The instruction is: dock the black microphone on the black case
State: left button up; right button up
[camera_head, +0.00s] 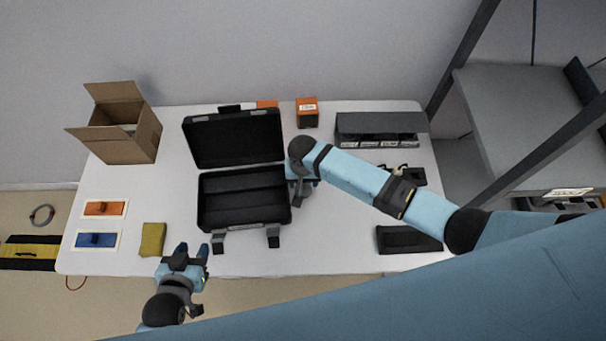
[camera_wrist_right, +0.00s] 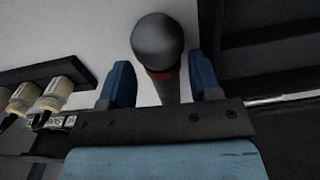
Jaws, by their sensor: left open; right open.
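The black case (camera_head: 243,209) lies open on the white table, its lid raised at the back, and its inside looks empty. The black microphone (camera_wrist_right: 157,40), with a round dark head and a reddish band below it, shows in the right wrist view. My right gripper (camera_wrist_right: 161,72) is open, with one blue finger on each side of the microphone's body. In the head view my right gripper (camera_head: 300,194) is at the case's right edge, and my arm hides the microphone. My left gripper (camera_head: 194,250) is open and empty at the table's front edge, left of the case's front latches.
A cardboard box (camera_head: 137,137) stands at the back left. An orange box (camera_head: 307,113) and a dark rack (camera_head: 381,125) stand at the back. A yellow cloth (camera_head: 152,239) and two small trays lie at the left. A flat black tray (camera_head: 407,240) lies at the front right.

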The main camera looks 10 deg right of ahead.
jog(key=shift+f, duration=0.45)
jog(key=shift+c, duration=0.4)
jog(key=c, duration=0.7)
jog(key=shift+r, duration=0.1)
